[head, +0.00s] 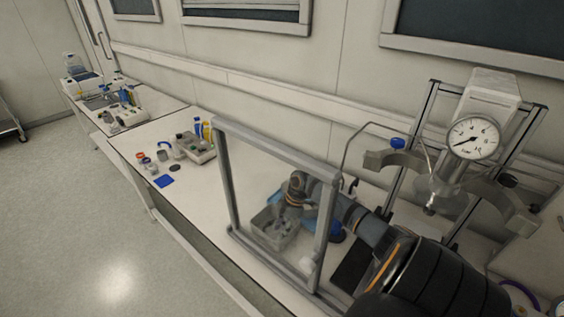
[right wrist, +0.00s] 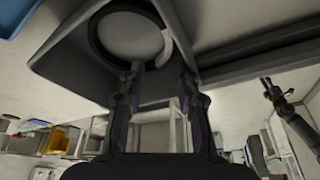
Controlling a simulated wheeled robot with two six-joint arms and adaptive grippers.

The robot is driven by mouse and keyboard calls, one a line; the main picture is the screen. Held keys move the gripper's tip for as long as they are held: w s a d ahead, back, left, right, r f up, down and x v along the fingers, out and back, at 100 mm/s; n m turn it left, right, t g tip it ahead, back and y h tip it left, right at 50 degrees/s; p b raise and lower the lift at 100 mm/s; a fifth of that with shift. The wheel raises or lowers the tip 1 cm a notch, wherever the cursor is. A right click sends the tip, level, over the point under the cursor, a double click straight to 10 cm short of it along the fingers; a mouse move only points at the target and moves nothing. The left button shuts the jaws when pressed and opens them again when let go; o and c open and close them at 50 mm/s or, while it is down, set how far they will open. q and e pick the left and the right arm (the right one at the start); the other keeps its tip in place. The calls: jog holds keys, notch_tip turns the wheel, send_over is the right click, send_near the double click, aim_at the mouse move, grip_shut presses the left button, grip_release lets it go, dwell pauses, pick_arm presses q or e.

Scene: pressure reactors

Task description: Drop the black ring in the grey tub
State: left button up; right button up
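The grey tub (head: 262,220) stands on the bench behind a grey upright frame. It fills the upper left of the right wrist view (right wrist: 65,62). The black ring (right wrist: 98,42) shows there inside the tub's outline, around a pale round area, with a light patch on its right side. My right gripper (head: 285,223) is down at the tub. In the right wrist view its two fingers (right wrist: 160,75) are apart with nothing between them. The left fingertip overlaps the ring's near edge; contact cannot be told. A dark jointed arm end at the right of that view looks like my left gripper (right wrist: 277,90).
A blue object (head: 336,233) lies beside the tub. A gauge (head: 472,138) on a reactor stand is at the right. Several small parts and a blue square (head: 163,181) lie on the left bench.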

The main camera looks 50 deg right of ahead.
jog(key=v, duration=1.1)
jog(key=shift+d+r, duration=0.15)
jog(key=shift+r, duration=0.2)
